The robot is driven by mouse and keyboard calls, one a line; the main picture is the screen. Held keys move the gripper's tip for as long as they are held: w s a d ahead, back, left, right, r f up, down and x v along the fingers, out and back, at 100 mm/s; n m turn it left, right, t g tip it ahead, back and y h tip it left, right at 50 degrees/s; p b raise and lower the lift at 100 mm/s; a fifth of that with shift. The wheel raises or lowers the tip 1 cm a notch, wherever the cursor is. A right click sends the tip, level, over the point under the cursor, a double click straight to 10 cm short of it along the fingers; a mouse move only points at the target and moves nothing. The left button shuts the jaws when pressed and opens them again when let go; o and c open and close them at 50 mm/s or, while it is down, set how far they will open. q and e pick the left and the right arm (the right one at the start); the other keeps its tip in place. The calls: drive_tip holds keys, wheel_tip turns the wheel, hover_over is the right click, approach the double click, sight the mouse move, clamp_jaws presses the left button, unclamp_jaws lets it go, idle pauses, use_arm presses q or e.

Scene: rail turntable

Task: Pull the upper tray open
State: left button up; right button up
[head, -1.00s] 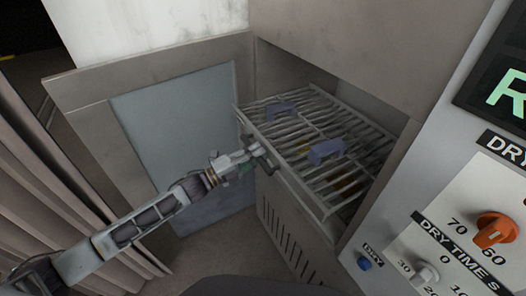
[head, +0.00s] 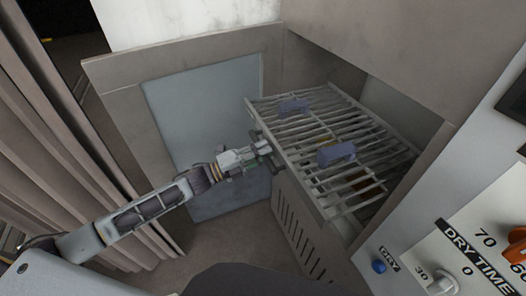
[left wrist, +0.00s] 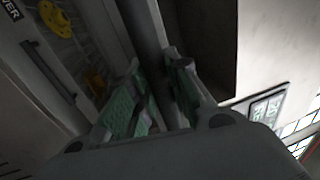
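The upper tray (head: 318,187) is a grey wire rack sticking out of the cabinet opening, with two blue-purple pieces (head: 336,153) (head: 293,106) lying on it. My left gripper (head: 268,149) is at the tray's front edge. In the left wrist view, its green-padded fingers (left wrist: 158,100) sit on either side of a dark bar (left wrist: 148,40), which looks like the tray's handle, and appear closed on it. The exact contact is partly hidden. My right gripper is in neither view.
Yellow pieces (left wrist: 57,18) show below the rack. A vented grey front (head: 297,235) lies under the tray. A control panel (head: 455,235) with dials stands close at right. A blue-grey panel (head: 200,110) and a pleated curtain (head: 75,160) are at left. Some floor is free before the cabinet.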

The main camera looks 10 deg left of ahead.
use_arm(q)
drive_tip(key=o, duration=0.4)
drive_tip(key=shift+o, duration=0.2)
drive_tip(key=v, duration=1.2)
idle(0.8)
drive_tip(key=shift+f, duration=0.1)
idle(0.5)
